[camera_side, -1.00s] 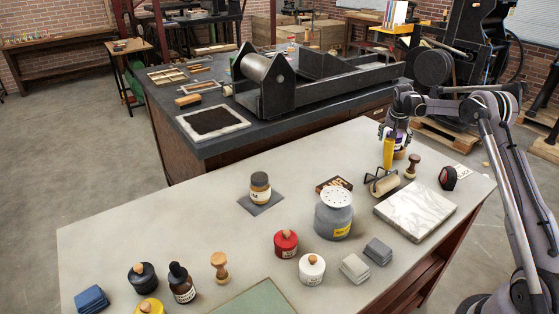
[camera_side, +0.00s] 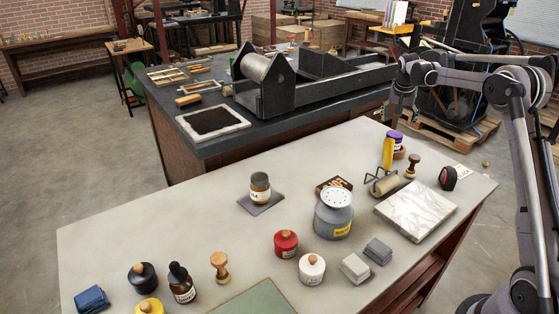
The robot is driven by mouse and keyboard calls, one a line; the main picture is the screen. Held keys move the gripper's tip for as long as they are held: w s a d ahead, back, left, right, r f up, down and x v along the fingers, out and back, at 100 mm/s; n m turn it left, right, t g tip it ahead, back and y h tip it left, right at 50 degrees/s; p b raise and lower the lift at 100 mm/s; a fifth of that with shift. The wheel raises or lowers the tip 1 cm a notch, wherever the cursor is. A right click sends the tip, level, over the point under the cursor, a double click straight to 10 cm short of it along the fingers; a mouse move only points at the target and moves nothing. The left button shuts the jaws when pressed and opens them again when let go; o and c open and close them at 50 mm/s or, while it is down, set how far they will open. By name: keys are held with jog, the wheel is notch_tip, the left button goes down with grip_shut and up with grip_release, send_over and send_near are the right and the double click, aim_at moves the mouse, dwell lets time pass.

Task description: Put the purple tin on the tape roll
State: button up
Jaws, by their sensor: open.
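The purple tin (camera_side: 395,137) has a purple lid and a pale band. It stands upright near the far right edge of the pale table. The brown tape roll (camera_side: 400,154) shows just below it, and the tin appears to rest on top of the roll; the contact is partly hidden by the yellow handle in front. My gripper (camera_side: 390,115) is open and empty, above the tin and apart from it. Its fingers are small and dark against the background.
A brayer (camera_side: 384,182) with a yellow upright handle stands just in front of the tin. A grey can (camera_side: 333,217) stands front left. The table's left middle is clear.

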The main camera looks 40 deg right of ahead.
jog(key=s+a+r+n+t+y, duration=0.1)
jog(key=s+a+r+n, duration=0.3)
jog(key=a, duration=0.7)
jog(key=s+a+r+n+t, duration=0.2)
jog(key=s+a+r, duration=0.3)
jog(key=a, duration=0.7)
jog(key=s+a+f+n+t+y, duration=0.1)
jog(key=s+a+f+n, duration=0.2)
jog(key=s+a, duration=0.4)
jog(key=s+a+f+n+t+y, duration=0.1)
jog(key=s+a+f+n+y, duration=0.1)
jog(key=s+a, duration=0.6)
jog(key=shift+s+a+f+n, duration=0.25)
jog(key=shift+a+f+n, duration=0.45)
jog(key=shift+n, duration=0.1)
